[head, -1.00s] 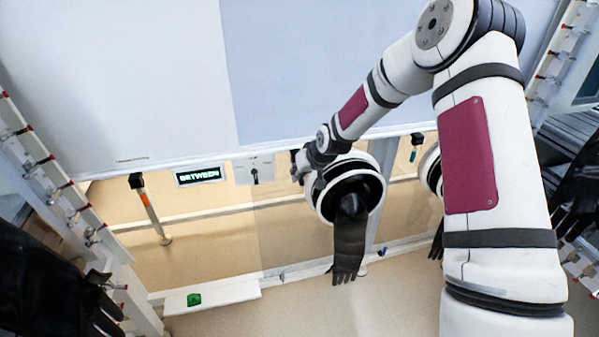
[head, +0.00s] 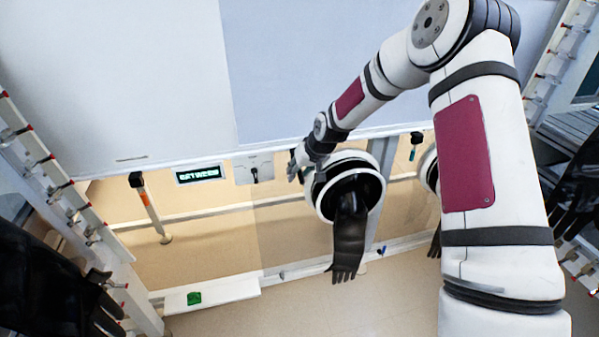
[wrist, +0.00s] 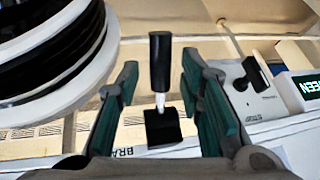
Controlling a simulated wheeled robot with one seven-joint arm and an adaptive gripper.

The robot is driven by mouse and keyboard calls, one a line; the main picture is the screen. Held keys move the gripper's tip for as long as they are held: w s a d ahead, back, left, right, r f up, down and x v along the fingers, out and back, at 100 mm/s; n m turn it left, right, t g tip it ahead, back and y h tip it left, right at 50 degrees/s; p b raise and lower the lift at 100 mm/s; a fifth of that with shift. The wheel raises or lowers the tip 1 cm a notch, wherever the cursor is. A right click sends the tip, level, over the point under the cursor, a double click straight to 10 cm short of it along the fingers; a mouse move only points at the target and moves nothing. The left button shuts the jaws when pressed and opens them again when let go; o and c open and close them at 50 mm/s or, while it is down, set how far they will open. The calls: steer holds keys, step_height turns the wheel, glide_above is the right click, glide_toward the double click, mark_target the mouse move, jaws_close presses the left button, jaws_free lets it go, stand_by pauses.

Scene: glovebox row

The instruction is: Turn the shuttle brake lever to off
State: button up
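The brake lever (wrist: 160,72) has a black handle on a short pale stem. It rises from a black base block (wrist: 162,127) in the wrist view, beside a partly covered label that begins "BRA". My gripper (wrist: 161,88) is open, with one teal-padded finger on each side of the lever and visible gaps to both. The handle stands nearly upright in that view. In the head view my gripper (head: 295,170) is at the panel's lower edge, left of the glove port, and the brake lever cannot be made out there.
A round glove port (head: 324,207) with a hanging black glove (head: 349,245) is close beside my gripper. On the other side are a plate with a black switch (head: 254,174) and a display reading "BETWEEN" (head: 198,174).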

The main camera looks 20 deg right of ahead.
steer(key=shift+r, duration=0.15)
steer(key=v, duration=1.1)
steer(key=shift+s+r, duration=0.25)
steer(key=shift+r, duration=0.05)
steer(key=shift+d, duration=0.1)
